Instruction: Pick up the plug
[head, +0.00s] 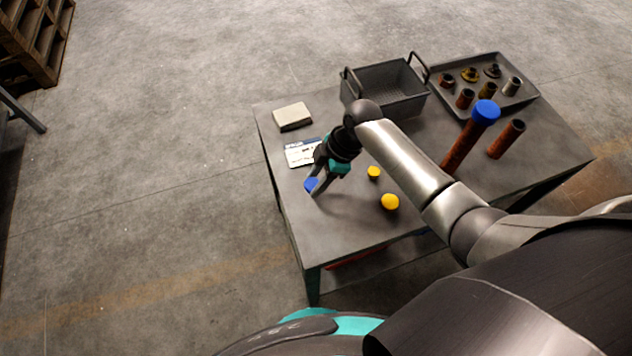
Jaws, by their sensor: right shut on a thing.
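A small blue plug (310,184) is at the near left part of the grey table, between the fingertips of my right gripper (316,186). My right gripper points down and is shut on it; the fingers hide part of the plug. I cannot tell whether the plug touches the tabletop. A larger blue cap (486,112) tops a tall rusty pipe. My left gripper is not in view.
The table's near left corner is clear.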

